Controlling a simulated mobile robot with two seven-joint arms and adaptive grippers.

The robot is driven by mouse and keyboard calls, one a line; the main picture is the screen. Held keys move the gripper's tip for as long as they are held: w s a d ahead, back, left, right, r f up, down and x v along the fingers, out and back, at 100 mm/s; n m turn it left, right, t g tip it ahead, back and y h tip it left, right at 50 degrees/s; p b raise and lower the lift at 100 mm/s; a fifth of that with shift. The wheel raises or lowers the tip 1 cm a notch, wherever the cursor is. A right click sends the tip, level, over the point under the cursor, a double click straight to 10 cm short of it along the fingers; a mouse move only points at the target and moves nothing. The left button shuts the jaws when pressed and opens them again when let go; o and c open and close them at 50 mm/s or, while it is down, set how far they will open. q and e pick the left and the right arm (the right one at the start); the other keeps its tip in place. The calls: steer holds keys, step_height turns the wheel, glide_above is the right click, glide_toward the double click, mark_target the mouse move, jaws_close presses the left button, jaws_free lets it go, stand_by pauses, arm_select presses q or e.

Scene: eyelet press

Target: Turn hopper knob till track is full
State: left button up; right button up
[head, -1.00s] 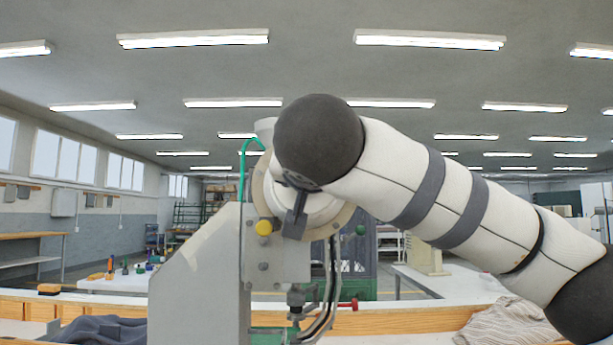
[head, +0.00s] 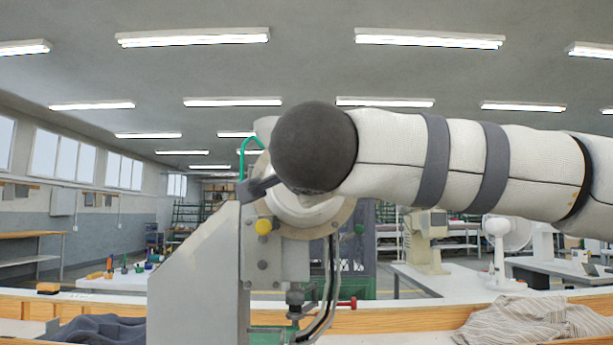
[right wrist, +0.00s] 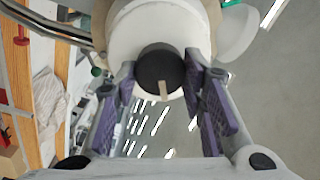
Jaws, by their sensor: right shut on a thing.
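The hopper (head: 335,212) is a pale round drum on the grey press (head: 195,285), mostly hidden in the head view by my right arm. In the right wrist view, the black hopper knob (right wrist: 158,62) with a pale mark at its lower edge sits in front of the white hopper (right wrist: 126,38). My right gripper (right wrist: 160,74) is shut on the knob, a purple-padded finger on each side. In the head view the curved track (head: 328,290) runs down below the hopper; I cannot tell how full it is. My left gripper is not in view.
A red-handled part (head: 347,303) shows low down. Dark cloth (head: 95,330) lies left, striped cloth (head: 530,320) right. A wooden rail (head: 415,319) runs behind.

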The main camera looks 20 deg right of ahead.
steer(key=shift+a+m+g, duration=0.15)
steer(key=shift+m+g, duration=0.05)
steer(key=shift+m, duration=8.6)
steer(key=shift+a+m+g, duration=0.1)
steer(key=shift+m+g, duration=0.1)
steer(key=shift+m, duration=8.6)
steer(key=o, duration=1.2)
steer(key=shift+c, duration=0.2)
